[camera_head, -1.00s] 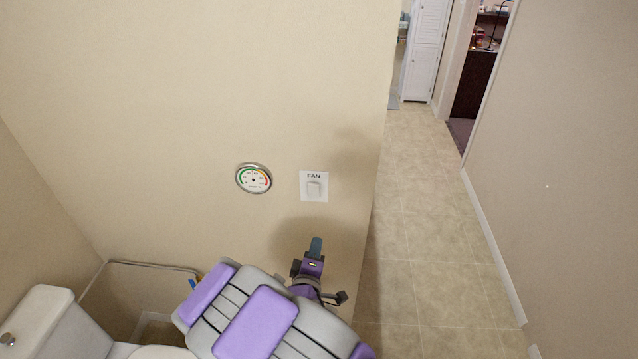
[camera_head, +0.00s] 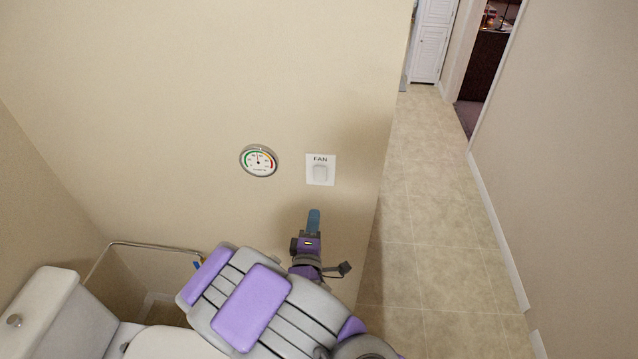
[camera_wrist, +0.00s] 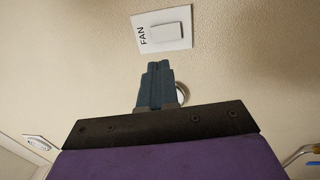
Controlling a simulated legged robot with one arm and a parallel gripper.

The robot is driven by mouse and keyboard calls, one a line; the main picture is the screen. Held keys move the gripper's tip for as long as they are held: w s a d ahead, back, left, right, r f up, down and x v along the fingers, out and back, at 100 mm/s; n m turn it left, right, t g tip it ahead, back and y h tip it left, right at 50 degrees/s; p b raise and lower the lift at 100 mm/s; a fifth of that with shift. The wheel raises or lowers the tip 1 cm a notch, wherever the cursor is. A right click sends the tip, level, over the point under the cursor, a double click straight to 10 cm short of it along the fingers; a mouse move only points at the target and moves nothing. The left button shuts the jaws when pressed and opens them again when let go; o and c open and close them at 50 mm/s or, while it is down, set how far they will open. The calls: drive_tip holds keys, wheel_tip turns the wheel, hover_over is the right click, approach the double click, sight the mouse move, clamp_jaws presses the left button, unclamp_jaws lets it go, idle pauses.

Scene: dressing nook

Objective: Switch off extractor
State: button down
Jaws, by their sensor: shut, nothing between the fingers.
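The extractor switch is a white wall plate marked FAN (camera_head: 320,171) with a pale rocker, on the beige wall. In the wrist view the FAN switch (camera_wrist: 163,32) appears just beyond my fingertips, turned on its side. My gripper (camera_head: 314,214) is below the switch in the head view, pointing up toward it. In the wrist view my gripper's fingers (camera_wrist: 157,68) are closed together with nothing between them. They look apart from the plate. I cannot tell which way the rocker is pressed.
A round dial gauge (camera_head: 259,160) hangs on the wall left of the switch. The wall ends right of the switch, and clear tiled floor (camera_head: 430,200) runs down a hallway.

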sight(321, 172)
drive_tip(key=w+b, duration=0.2)
drive_tip(key=w, duration=0.2)
drive_tip(key=w+r+b, duration=0.1)
drive_tip(key=w+b, duration=0.1)
drive_tip(key=w, duration=0.2)
drive_tip(key=w+b, duration=0.2)
drive_tip(key=w, duration=0.2)
drive_tip(key=shift+w+d+r+b, duration=0.3)
drive_tip(key=shift+w+d+b, duration=0.05)
drive_tip(key=shift+d, duration=0.05)
drive_tip(key=shift+w+r, duration=0.1)
drive_tip(key=shift+w, duration=0.1)
